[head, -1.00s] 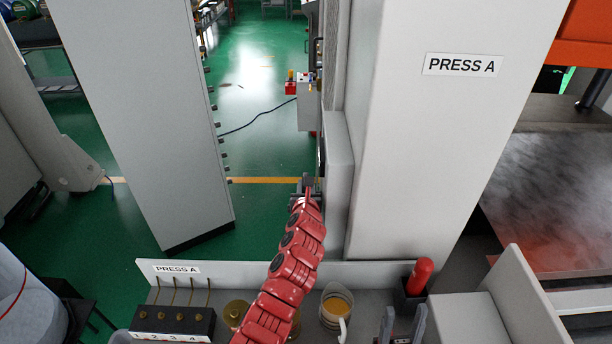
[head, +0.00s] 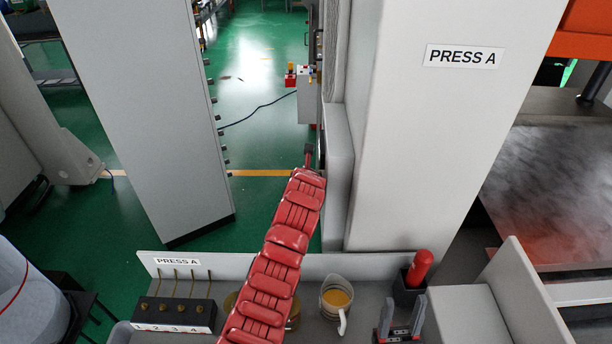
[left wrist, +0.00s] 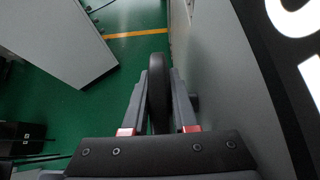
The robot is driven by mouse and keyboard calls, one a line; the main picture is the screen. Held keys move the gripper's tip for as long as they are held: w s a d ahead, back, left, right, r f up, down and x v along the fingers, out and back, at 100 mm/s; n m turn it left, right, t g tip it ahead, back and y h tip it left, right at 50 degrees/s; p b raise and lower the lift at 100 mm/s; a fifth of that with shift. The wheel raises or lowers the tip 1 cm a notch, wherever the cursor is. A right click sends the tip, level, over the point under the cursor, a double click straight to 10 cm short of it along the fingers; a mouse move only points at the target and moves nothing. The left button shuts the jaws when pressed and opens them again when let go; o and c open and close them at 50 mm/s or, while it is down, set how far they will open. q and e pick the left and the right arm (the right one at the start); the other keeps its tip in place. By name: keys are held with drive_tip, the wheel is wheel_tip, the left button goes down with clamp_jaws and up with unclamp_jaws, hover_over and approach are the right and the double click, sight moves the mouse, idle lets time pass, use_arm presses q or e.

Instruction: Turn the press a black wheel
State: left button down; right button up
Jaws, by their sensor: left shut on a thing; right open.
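The black wheel (left wrist: 158,100) shows edge-on in the left wrist view, on the side of the press column. My left gripper (left wrist: 159,80) has its two fingers on either side of the wheel's rim and is shut on it. In the head view my left gripper (head: 309,156) is small, at the end of my red arm, beside the press's left face; the wheel is mostly hidden there. The press (head: 445,130) is a pale grey column with a "PRESS A" label. My right gripper (head: 400,328) is open and empty at the bottom edge of the head view.
A grey ledge below holds a black numbered block (head: 175,313), a cup with amber contents (head: 336,299) and a red-handled thing in a black holder (head: 419,270). A tall grey cabinet (head: 140,110) stands left. Green floor lies between it and the press.

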use_arm(q)
drive_tip(key=c, duration=0.7)
unclamp_jaws()
drive_tip(key=b+v, duration=0.5)
drive_tip(key=v, duration=1.2)
drive_tip(key=shift+s+b, duration=0.2)
drive_tip(key=shift+b, duration=0.2)
